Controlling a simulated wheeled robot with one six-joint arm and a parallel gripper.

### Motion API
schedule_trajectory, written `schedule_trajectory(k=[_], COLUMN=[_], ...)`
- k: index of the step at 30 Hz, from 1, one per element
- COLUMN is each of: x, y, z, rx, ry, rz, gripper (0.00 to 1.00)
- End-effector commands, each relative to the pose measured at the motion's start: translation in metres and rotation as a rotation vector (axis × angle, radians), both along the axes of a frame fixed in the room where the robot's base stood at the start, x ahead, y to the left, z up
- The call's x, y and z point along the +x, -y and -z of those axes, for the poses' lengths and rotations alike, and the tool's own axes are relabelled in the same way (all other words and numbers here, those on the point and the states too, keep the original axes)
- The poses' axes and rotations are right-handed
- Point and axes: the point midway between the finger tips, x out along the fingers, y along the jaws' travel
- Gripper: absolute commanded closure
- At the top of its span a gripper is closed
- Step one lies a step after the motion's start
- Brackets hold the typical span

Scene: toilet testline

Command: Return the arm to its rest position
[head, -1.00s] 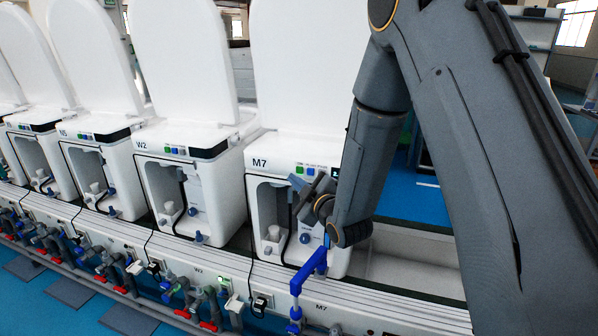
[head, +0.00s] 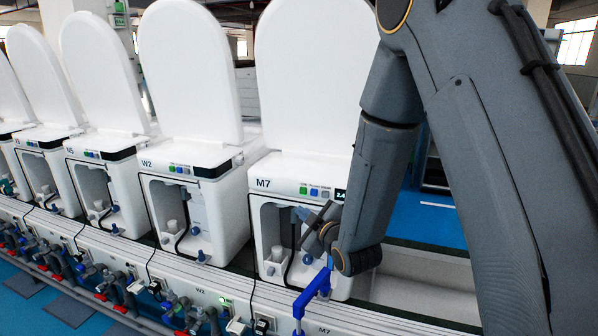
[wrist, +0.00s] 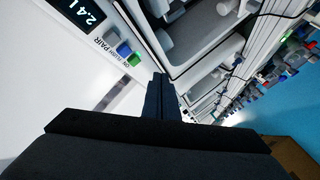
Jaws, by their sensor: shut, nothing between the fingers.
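My arm comes down from the upper right of the head view and is bent. My gripper (head: 312,222) is at its lower end, in front of the white toilet unit M7 (head: 275,170) and close to its open recess. In the wrist view my gripper (wrist: 160,88) is shut with its dark fingers together and empty. Beyond the fingers, the wrist view shows a white unit face with a display reading 2.4 L (wrist: 82,10) and a green and a blue button (wrist: 130,54). Part of M7's right side is hidden behind my arm.
More white toilet units with raised lids, including W2 (head: 165,157), stand in a row to the left. A blue pipe fitting (head: 313,292) stands just below my gripper. Valves and hoses run along the front rail. Blue floor (head: 432,215) shows at the right, behind the rail.

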Motion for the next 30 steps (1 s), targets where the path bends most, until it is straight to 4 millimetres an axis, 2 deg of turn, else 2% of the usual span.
schedule_trajectory(k=[4, 8, 11, 15, 21, 24, 27, 30], x=[-0.017, -0.051, -0.086, -0.148, -0.238, -0.268, -0.286, -0.293], y=[0.043, 0.082, 0.11, 0.141, 0.168, 0.172, 0.175, 0.176], z=[0.015, 0.031, 0.04, 0.047, 0.044, 0.04, 0.037, 0.037], rx=[0.032, 0.077, 0.118, 0.182, 0.257, 0.281, 0.291, 0.295], ry=[-0.247, -0.483, -0.659, -0.898, -1.179, -1.268, -1.319, -1.338], rz=[0.129, 0.27, 0.393, 0.576, 0.817, 0.897, 0.943, 0.96], gripper=[1.0, 1.0, 1.0, 1.0, 1.0, 1.0, 1.0, 1.0])
